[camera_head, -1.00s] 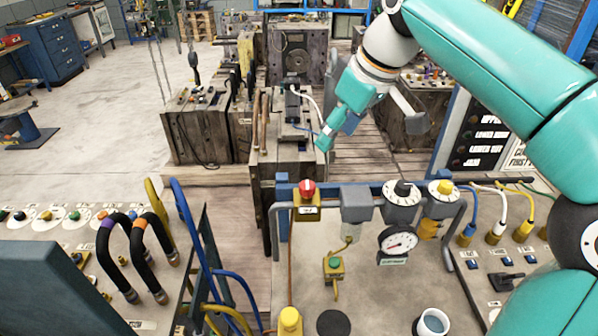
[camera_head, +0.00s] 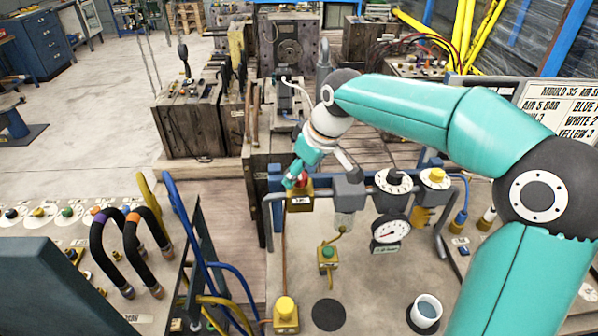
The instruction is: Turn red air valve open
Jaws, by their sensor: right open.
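The red air valve (camera_head: 303,182) is a red knob on a yellow block at the left end of the blue-railed air unit. My right gripper (camera_head: 295,178) is right at the knob, coming down from above and behind it. Its teal fingers partly cover the red knob. The jaws are open; whether a finger touches the knob I cannot tell. My left gripper is not in view.
Right of the valve are a grey filter (camera_head: 348,190), a black-topped regulator (camera_head: 394,182), a yellow-knobbed unit (camera_head: 435,180) and a pressure gauge (camera_head: 390,231). A white cup (camera_head: 426,311) stands at the front right. Hoses (camera_head: 141,255) arch at left.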

